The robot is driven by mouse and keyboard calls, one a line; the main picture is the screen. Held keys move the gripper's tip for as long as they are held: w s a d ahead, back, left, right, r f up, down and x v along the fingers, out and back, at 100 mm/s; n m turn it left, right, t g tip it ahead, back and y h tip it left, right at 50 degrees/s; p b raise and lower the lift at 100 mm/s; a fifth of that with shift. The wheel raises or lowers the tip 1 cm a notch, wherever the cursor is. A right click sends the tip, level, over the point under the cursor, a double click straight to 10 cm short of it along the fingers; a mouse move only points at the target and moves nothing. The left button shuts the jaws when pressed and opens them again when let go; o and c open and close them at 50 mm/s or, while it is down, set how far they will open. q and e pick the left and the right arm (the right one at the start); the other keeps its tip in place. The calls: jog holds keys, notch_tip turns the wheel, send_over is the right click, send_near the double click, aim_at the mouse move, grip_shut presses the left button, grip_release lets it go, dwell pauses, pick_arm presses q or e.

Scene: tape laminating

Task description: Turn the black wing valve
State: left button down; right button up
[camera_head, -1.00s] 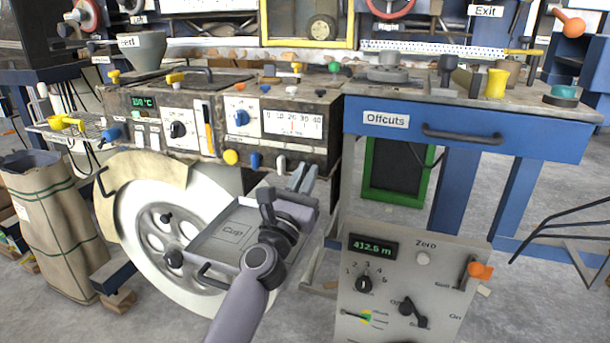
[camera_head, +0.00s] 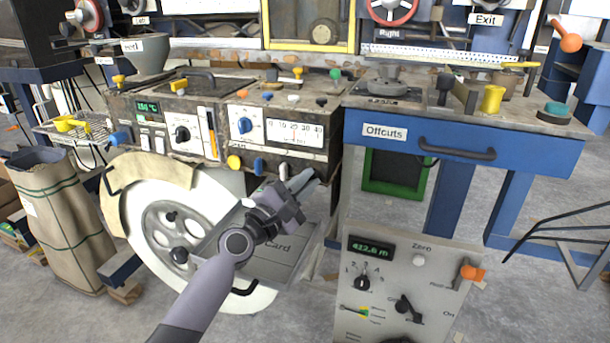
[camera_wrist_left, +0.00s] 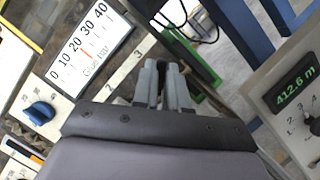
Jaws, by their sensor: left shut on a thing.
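My left gripper (camera_head: 302,182) is at the lower front edge of the dark machine, at its right end. Its fingers are closed with a narrow gap between them, and they also show in the left wrist view (camera_wrist_left: 161,72). The black wing valve (camera_head: 319,174) is at the fingertips and mostly hidden by them; its angle cannot be made out. To its left along the same edge hang a yellow valve (camera_head: 234,162), a blue valve (camera_head: 258,166) and a white valve (camera_head: 282,171). My right gripper is not in view.
A large pale wheel (camera_head: 135,215) and a grey tray (camera_head: 285,262) lie below the machine, partly behind my left arm. A grey console (camera_head: 385,257) stands at the lower right. A blue bench with an Offcuts drawer (camera_head: 470,152) is to the right.

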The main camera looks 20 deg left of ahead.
pick_arm(q)
jog(key=m+p, duration=0.1)
jog(key=m, duration=0.1)
jog(key=r+m+g+p, duration=0.1)
jog(key=m+p, duration=0.1)
jog(key=shift+w+a+r+m+g, duration=0.1)
jog(key=shift+m+g, duration=0.2)
jog(key=shift+m+g+p, duration=0.4)
jog(key=shift+m+p, duration=0.7)
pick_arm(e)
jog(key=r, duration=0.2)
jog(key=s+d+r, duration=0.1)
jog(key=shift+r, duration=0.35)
pick_arm(q)
jog(key=c, duration=1.2)
grip_release()
jog(key=shift+f, duration=0.2)
jog(key=shift+o, duration=0.2)
jog(key=shift+f, duration=0.2)
